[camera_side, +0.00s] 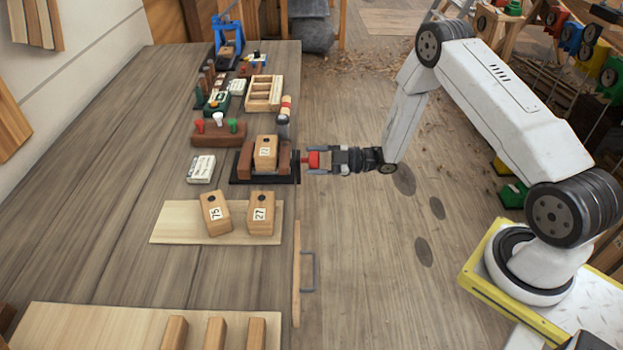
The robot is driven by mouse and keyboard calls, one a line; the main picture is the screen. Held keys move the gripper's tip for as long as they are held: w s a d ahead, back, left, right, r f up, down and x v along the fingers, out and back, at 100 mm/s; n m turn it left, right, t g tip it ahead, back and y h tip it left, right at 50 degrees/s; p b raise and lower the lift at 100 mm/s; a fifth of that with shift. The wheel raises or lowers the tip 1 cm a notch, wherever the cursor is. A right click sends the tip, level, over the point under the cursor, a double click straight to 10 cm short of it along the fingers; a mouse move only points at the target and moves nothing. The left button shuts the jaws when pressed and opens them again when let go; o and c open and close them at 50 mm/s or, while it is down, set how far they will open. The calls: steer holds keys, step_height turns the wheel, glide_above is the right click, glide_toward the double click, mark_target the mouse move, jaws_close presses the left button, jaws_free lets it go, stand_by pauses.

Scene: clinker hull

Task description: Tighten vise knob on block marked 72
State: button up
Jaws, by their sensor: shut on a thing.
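A wooden block marked 72 (265,152) stands in the vise (245,160), between its brown wooden jaws on a dark base near the bench's right edge. The red vise knob (313,160) sticks out from the vise's right side, past the bench edge. My gripper (318,160) reaches in from the right, level with the knob, and its fingers are shut on it. The fingers hide part of the knob. I cannot tell whether the jaws press on the block.
Blocks marked 75 (215,213) and 27 (262,214) stand on a pale board (178,222) in front of the vise. A peg rack (205,140), a white label box (201,169) and a divided tray (262,93) sit nearby. A dark cylinder (283,127) stands close behind the vise.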

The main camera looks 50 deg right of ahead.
steer(key=shift+m, duration=1.7)
steer(key=shift+m, duration=1.7)
steer(key=shift+m, duration=1.7)
